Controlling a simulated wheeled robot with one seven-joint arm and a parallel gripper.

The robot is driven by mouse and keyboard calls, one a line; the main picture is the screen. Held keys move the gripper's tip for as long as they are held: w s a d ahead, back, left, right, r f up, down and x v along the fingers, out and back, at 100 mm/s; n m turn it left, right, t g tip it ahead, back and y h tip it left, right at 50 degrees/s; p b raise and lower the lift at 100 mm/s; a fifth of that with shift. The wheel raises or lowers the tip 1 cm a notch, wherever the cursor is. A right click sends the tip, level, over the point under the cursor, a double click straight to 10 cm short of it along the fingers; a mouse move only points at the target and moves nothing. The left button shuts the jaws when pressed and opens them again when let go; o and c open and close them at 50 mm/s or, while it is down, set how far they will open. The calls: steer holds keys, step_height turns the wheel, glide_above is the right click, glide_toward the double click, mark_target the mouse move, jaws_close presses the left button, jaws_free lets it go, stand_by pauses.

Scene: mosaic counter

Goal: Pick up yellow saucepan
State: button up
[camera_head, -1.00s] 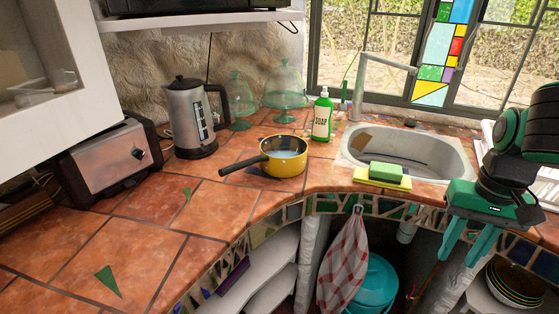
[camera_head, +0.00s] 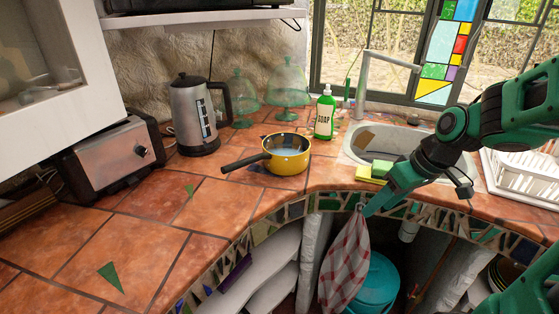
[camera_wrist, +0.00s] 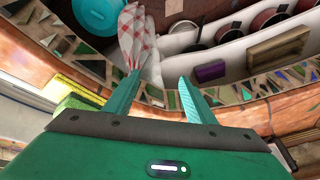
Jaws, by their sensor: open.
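The yellow saucepan (camera_head: 287,155) stands upright on the tiled counter, left of the sink. Its dark handle (camera_head: 246,162) points left toward the front of the counter. My green gripper (camera_head: 366,208) is to the right of the saucepan and lower, by the counter's front edge in front of the sponges. In the wrist view my gripper (camera_wrist: 157,92) shows two teal fingers spread apart with nothing held between them.
A green soap bottle (camera_head: 324,114) stands behind the saucepan, and a kettle (camera_head: 194,115) and toaster (camera_head: 108,158) are to its left. Sponges (camera_head: 372,173) lie by the sink (camera_head: 365,141). A checked towel (camera_head: 347,262) hangs below my gripper. The counter's left front is clear.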

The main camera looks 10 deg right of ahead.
steer(key=w+a+r+n+t+y, duration=0.1)
steer(key=w+a+n+t+y, duration=0.1)
steer(key=w+a+n+y, duration=0.55)
steer(key=t, duration=0.2)
glide_toward(270, 159)
steer(key=shift+n+y, duration=0.25)
steer(key=shift+y, duration=0.2)
steer(key=x, duration=0.7)
steer(key=shift+w+f, duration=0.25)
steer(key=shift+f, duration=0.3)
jaws_close()
steer(key=shift+r, duration=0.15)
